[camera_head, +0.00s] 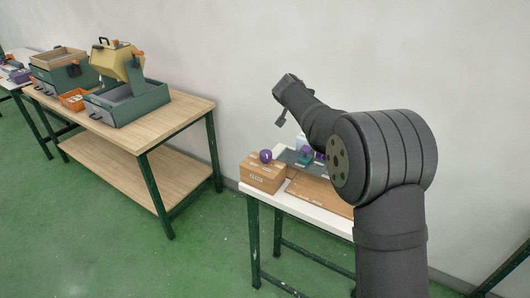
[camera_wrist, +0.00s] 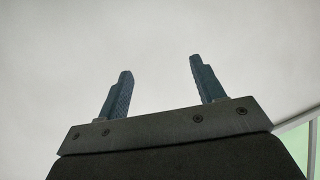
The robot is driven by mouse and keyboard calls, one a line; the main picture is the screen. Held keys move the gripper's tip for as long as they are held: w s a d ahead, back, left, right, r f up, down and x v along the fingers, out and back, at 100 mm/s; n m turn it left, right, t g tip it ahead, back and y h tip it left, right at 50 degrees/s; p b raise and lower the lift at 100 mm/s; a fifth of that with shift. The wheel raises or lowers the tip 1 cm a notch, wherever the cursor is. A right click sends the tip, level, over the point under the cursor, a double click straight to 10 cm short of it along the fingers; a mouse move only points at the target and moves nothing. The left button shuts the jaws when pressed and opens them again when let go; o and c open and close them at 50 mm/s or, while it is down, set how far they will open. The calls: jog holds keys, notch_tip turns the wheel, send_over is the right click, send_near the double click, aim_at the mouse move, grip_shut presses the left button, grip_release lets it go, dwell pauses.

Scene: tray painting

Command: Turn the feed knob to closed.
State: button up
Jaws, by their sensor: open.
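In the head view, a dark teal machine with a yellow hopper (camera_head: 118,62) stands on the wooden table at the left. Small orange parts (camera_head: 141,46) show on the hopper's upper right side; I cannot tell which part is the feed knob or how it is set. My gripper shows in the wrist view (camera_wrist: 160,66) with its two fingers wide apart and nothing between them, against a plain pale wall. In the head view my arm's end is raised above the white table at the right, well away from the machine.
The wooden table (camera_head: 185,108) has bare top at its right end. An orange bin (camera_head: 73,99) sits beside the machine's teal tray (camera_head: 150,97). Green floor lies between the tables.

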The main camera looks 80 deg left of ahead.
aim_at(266, 153)
jog(key=s+d+f+m+g+h, duration=0.15)
jog(key=s+d+h, duration=0.3)
jog(key=s, duration=0.45)
jog(key=s+d+m+g+h, duration=0.1)
jog(key=s+d+m+h, duration=0.15)
jog(key=s+d, duration=0.4)
jog(key=shift+n+h, duration=0.4)
jog(key=shift+n, duration=0.1)
jog(key=x, duration=0.5)
jog(key=s+a+x, duration=0.1)
jog(key=x, duration=1.1)
jog(key=shift+s+a, duration=0.25)
jog(key=shift+a, duration=0.1)
jog(key=c, duration=1)
